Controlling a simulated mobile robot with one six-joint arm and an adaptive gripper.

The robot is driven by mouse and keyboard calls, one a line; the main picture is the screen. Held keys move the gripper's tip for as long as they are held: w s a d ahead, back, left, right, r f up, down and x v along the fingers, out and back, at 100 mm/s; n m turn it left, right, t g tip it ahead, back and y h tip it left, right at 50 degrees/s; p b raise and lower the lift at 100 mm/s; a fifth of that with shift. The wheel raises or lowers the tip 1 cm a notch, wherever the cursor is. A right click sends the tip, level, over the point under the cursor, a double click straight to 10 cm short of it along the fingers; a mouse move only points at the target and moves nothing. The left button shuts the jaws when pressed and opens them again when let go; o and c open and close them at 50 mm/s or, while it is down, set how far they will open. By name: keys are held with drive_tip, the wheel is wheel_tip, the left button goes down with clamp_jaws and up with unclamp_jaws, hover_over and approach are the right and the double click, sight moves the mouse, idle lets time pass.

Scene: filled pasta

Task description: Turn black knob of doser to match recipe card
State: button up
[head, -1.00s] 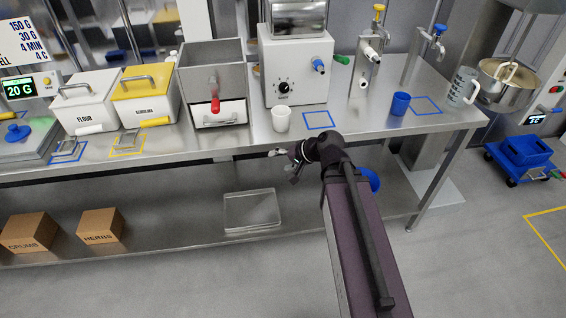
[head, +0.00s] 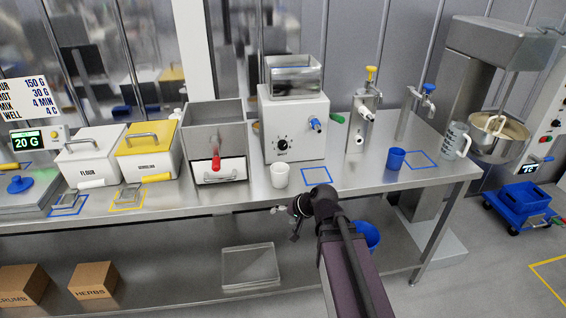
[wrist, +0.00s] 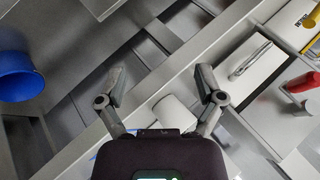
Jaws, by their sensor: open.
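The doser (head: 296,128) is a white box with a clear hopper on top, standing on the steel table in the head view. Its black knob (head: 283,145) is on the front face, with marks around it too small to read. The recipe card (head: 25,97) is at the far left, partly cut off, with lines such as 150 G, 30 G, 4 MIN and 4 C. My gripper (head: 283,210) is open and empty, in front of the table edge, below the doser. In the wrist view its fingers (wrist: 162,84) are spread apart.
A white cup (head: 280,175) stands below the knob, near my gripper; it shows between the fingers in the wrist view (wrist: 175,113). A blue cup (head: 396,158) stands to the right. A scale display (head: 27,142) reads 20 G. A red-handled drawer unit (head: 213,115) stands left.

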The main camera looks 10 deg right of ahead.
drive_tip(key=w+d+r+n+t+h+p, duration=0.1)
drive_tip(key=w+d+r+t+h, duration=0.15)
drive_tip(key=w, duration=0.25)
drive_tip(key=w+d+r+n+t+h+p, duration=0.1)
drive_tip(key=w+d+r+h+p, duration=0.15)
drive_tip(key=w, duration=0.25)
drive_tip(key=n+t+h, duration=0.2)
drive_tip(key=n+t, duration=0.3)
approach(283, 147)
drive_tip(key=r+v, duration=0.1)
drive_tip(key=v, duration=0.3)
drive_tip(key=shift+a+g+p, duration=0.1)
drive_tip(key=shift+g+p, duration=0.15)
drive_tip(key=shift+p, duration=0.15)
drive_tip(key=shift+w+f, duration=0.1)
drive_tip(key=b+x, duration=0.5)
drive_tip(key=x, duration=0.8)
drive_tip(key=shift+w+f, duration=0.2)
drive_tip(key=shift+w, duration=0.05)
drive_tip(key=c, duration=1.2)
